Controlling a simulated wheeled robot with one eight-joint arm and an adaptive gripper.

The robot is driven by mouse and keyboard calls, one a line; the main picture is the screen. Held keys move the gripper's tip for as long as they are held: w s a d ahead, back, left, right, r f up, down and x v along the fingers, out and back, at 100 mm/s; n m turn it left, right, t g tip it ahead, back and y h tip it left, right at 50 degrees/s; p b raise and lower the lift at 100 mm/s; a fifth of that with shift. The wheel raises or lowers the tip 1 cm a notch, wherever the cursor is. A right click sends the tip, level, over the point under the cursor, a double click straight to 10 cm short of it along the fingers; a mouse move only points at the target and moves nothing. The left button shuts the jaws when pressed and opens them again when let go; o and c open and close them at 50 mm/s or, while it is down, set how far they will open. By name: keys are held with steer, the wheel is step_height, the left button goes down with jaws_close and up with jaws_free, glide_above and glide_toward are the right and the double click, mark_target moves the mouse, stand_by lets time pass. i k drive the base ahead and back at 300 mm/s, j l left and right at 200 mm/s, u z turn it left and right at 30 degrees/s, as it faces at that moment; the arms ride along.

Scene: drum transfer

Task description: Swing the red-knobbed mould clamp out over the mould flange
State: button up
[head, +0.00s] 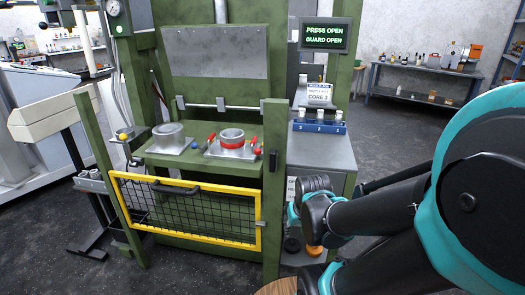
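On the green press's bed, the right mould (231,152) is a grey ring with a red band on a square metal flange. Small red-ended clamp parts show at its left (211,138) and right (254,142). They look tilted and close to the flange edge; I cannot tell which is the mould clamp or exactly how far it is swung. A plain grey mould (168,134) sits on a plate to the left. My arm reaches in from the right, in front of the grey cabinet. I cannot make out my gripper's fingers, and nothing of mine touches the mould.
A yellow-framed mesh guard (186,237) is lowered in front of the bed. A green post (273,185) stands between the mould and my arm. A blue rack (320,127) tops the grey cabinet. The screen (325,35) reads "PRESS OPEN, GUARD OPEN". Space above the moulds is clear.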

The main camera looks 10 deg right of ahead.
mark_target(258, 152)
steer(key=i+j+z, duration=0.25)
steer(key=j, duration=0.25)
steer(key=i+j+z, duration=0.1)
steer(key=j+z, duration=0.15)
steer(key=j, duration=0.3)
steer(key=i+j+z, duration=0.2)
steer(key=j, duration=0.4)
steer(key=j+z, duration=0.25)
steer(key=j, duration=0.3)
steer(key=k+j+u, duration=0.2)
steer(key=j, duration=0.2)
steer(key=j+u, duration=0.15)
steer(key=j, duration=0.2)
steer(key=k+j+u, duration=0.2)
steer(key=j, duration=0.25)
steer(key=i+l, duration=0.05)
steer(key=i, duration=0.05)
